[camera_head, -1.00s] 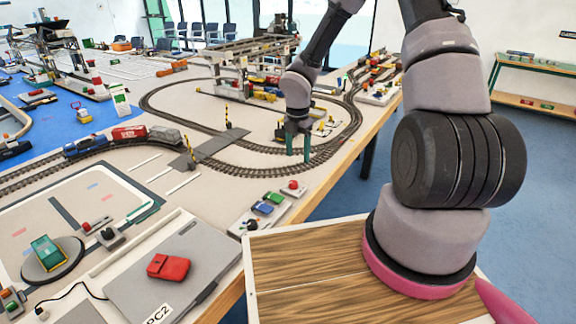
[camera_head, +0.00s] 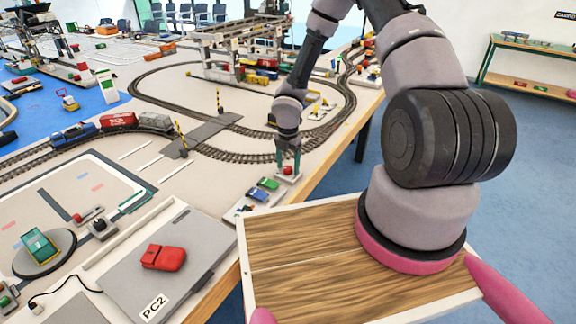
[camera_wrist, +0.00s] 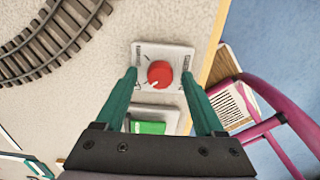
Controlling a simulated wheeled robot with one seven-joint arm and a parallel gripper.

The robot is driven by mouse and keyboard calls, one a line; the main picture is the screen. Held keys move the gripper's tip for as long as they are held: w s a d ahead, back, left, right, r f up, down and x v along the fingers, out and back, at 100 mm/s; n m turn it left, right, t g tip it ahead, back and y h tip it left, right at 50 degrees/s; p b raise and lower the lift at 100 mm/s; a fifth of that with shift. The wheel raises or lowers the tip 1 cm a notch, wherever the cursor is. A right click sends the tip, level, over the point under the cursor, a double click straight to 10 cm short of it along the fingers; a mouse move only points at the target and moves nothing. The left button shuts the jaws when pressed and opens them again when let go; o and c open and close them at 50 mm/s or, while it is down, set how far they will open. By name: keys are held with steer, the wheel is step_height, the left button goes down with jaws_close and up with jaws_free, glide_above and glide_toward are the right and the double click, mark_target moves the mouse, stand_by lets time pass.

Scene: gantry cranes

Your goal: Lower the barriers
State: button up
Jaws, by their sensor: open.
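The two barriers, striped yellow and black posts, stand upright at the grey level crossing (camera_head: 203,137). One barrier (camera_head: 219,101) is on the far side and one barrier (camera_head: 181,137) on the near side. A red round knob (camera_head: 288,170) sits on a small light plate near the table's right edge. In the wrist view the red knob (camera_wrist: 160,74) has a white pointer mark and lies between and beyond the fingertips. My gripper (camera_head: 289,162) is open, with green fingers above and around the knob's plate. I cannot tell whether the fingers touch anything.
Next to the knob are a green block (camera_head: 268,184) and a blue block (camera_head: 257,195) on a panel. A train (camera_head: 118,121) stands on the track left of the crossing. A grey laptop-like box (camera_head: 190,240) with a red pouch (camera_head: 163,257) lies in front.

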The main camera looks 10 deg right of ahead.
jaws_close()
steer(key=shift+m, duration=0.3)
steer(key=m, duration=0.3)
steer(key=shift+m, duration=0.3)
steer(key=m, duration=0.4)
steer(key=shift+m, duration=0.3)
steer(key=m, duration=0.8)
steer(key=shift+m, duration=0.6)
